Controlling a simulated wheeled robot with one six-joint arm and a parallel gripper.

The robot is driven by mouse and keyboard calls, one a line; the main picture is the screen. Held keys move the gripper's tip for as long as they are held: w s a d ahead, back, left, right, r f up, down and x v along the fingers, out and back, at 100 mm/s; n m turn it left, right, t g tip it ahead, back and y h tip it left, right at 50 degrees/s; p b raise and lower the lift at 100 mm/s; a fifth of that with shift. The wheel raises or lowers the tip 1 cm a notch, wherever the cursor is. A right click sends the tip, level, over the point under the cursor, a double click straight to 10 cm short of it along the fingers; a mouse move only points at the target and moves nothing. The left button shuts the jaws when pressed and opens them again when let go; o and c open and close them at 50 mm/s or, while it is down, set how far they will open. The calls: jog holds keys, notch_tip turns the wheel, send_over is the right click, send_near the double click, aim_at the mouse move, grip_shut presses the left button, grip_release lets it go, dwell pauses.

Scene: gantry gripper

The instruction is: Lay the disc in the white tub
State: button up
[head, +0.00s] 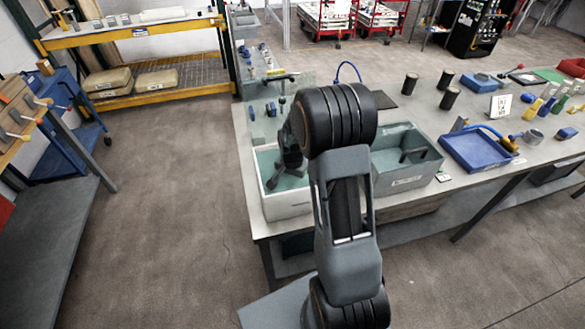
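The white tub (289,207) stands on the near left corner of the grey bench, with a teal inside. My gripper (277,181), dark grey, points down over the tub's opening and overlaps its inside in the head view. Its fingertips are small and dark, so I cannot tell whether they are open or shut, or how high they are. I cannot make out the disc; it may be hidden by my arm or gripper. My arm covers the tub's right side.
A grey-green bin (405,184) with a dark item inside stands right of my arm. Beyond it are a blue tray (476,151) and several dark cylinders (446,80). Small blue items (270,109) lie behind the white tub. The floor (180,220) on the left is clear.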

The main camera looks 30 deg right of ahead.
aim_at(292, 183)
notch_tip(292, 183, up, 10)
jog(key=b, duration=0.2)
jog(key=s+a+r+n+t, duration=0.2)
jog(key=s+a+r+n, duration=0.2)
jog(key=s, duration=0.4)
jog(key=s+a+r+n+t, duration=0.2)
jog(key=s+a+r+n, duration=0.2)
jog(key=s, duration=0.4)
jog(key=shift+s+a+r+n+t, duration=0.15)
jog(key=shift+a+r+n+t, duration=0.35)
jog(key=shift+n, duration=0.6)
jog(key=shift+a+f, duration=0.1)
jog(key=shift+f, duration=0.05)
jog(key=shift+c, duration=0.5)
